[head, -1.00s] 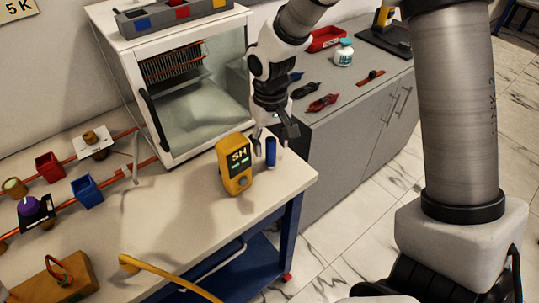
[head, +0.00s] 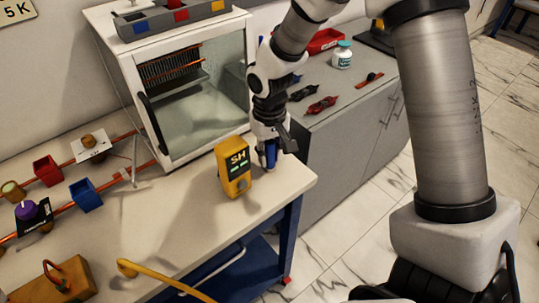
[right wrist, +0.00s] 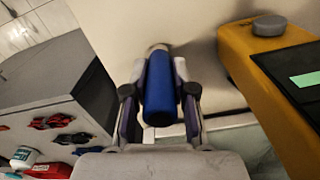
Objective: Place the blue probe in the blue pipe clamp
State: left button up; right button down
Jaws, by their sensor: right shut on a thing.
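The blue probe (right wrist: 161,88) is a blue cylinder with a metal end. It stands on the table near its right corner, beside the yellow meter (head: 234,169). My right gripper (head: 268,160) has come down over it, and in the right wrist view the fingers (right wrist: 160,98) are shut on both its sides. The blue pipe clamp (head: 86,195), an open-topped blue block, sits on a copper pipe at the left of the table. My left gripper is not in view.
A red clamp (head: 47,171) is on the other copper pipe. A glass-fronted cabinet (head: 188,95) stands at the back of the table. A yellow hose (head: 165,279) curves across the front. The middle of the table is clear.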

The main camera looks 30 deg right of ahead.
aim_at(270, 144)
jog(key=shift+r, duration=0.35)
jog(key=r, duration=0.1)
jog(key=s+r, duration=0.1)
jog(key=shift+a+r, duration=0.25)
jog(key=shift+r, duration=0.05)
jog(key=s+a+b, duration=0.1)
jog(key=s+a, duration=0.2)
jog(key=s, duration=0.3)
jog(key=s+a+r, duration=0.1)
jog(key=s+a, duration=0.3)
jog(key=s, duration=0.3)
jog(key=shift+a+r+b, duration=0.2)
jog(key=shift+b, duration=0.15)
